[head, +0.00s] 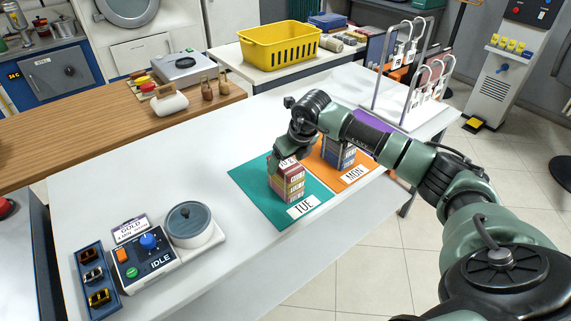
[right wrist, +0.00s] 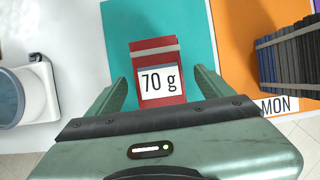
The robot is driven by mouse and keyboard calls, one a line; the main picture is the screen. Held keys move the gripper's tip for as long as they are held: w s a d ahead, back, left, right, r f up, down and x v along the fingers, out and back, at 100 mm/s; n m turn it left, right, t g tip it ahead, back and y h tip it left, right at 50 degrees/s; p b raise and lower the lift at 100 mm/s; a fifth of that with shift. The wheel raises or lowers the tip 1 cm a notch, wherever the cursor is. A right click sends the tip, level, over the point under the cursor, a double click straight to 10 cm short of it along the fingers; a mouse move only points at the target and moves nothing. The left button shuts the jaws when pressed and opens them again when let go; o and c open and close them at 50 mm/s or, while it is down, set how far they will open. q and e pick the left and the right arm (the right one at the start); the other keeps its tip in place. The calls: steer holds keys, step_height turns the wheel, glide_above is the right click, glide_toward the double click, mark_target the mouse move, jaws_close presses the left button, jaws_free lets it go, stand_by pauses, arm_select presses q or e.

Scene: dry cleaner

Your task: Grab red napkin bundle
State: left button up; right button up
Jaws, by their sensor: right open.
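The red napkin bundle (right wrist: 158,50) has a pale band and a white "70 g" label on top. In the head view it looks like the top of a stack (head: 290,185) on the teal TUE mat (head: 246,184). My right gripper (right wrist: 160,88) is open, with one finger on each side of the bundle in the wrist view. In the head view the right gripper (head: 284,158) is right above the stack, its fingers mostly hidden. I cannot tell whether they touch it. My left gripper is not in view.
A dark blue stack (head: 338,152) stands close by on the orange MON mat (head: 352,172). A white hook rack (head: 415,108) is at the table's right end. The IDLE device (head: 150,262) is at front left. A yellow basket (head: 279,48) sits farther back. The table's middle is clear.

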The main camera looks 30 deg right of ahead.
steer(key=shift+r, duration=0.1)
steer(key=c, duration=1.6)
